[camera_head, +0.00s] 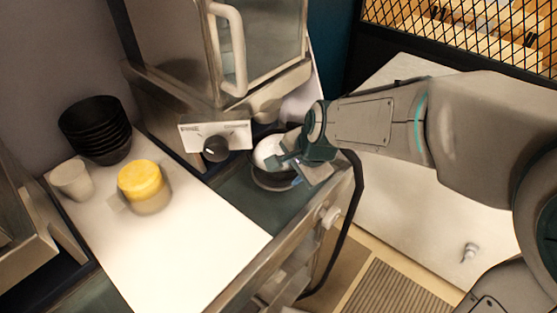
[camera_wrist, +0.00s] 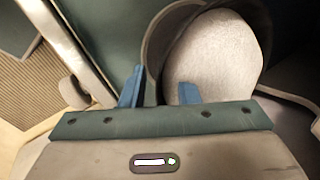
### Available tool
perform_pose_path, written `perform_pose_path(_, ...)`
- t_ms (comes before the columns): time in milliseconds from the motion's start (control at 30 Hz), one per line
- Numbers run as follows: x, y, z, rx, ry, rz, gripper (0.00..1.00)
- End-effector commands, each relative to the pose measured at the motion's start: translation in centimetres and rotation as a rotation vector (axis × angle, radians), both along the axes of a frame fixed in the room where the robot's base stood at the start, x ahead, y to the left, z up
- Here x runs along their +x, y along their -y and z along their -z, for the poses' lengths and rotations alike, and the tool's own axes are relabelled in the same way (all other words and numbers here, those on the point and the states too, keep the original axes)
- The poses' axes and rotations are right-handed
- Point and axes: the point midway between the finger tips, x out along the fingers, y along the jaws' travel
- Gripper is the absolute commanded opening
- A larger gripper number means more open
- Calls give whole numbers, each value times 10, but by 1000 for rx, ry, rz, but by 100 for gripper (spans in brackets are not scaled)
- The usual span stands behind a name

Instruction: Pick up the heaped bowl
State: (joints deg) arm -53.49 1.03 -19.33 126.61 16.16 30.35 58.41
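The heaped bowl (camera_head: 272,184) is dark and holds a rounded white heap (camera_head: 267,152). It stands on the dark green counter beneath the glass-fronted machine. In the wrist view, the bowl's dark rim (camera_wrist: 152,62) and the white heap (camera_wrist: 215,55) fill the upper middle. My gripper (camera_head: 293,168) is at the bowl's right side. In the wrist view, my gripper's blue fingers (camera_wrist: 160,92) are apart. One finger is outside the rim and the other is over the heap side, with the bowl wall between them. I cannot tell whether either finger touches the bowl.
The machine (camera_head: 222,60) with a control knob stands close behind the bowl. A stack of black bowls (camera_head: 96,130), a white cup (camera_head: 72,181) and a yellow-topped jar (camera_head: 143,185) stand on the white counter (camera_head: 170,255) at left. The counter's front edge is close to my gripper.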

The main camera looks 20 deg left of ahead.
Motion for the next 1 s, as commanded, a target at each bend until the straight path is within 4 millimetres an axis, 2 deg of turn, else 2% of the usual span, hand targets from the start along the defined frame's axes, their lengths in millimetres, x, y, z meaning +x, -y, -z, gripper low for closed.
perform_pose_path(100, 0, 0, 0, 0, 0, 0, 28)
perform_pose_path(200, 0, 0, 0, 0, 0, 0, 0)
perform_pose_path(767, -3, -1, -7, 2, 1, -1, 0)
perform_pose_path(867, -3, -1, -20, 4, 3, 1, 0)
perform_pose_path(1000, -3, -1, -49, 6, 7, 0, 0)
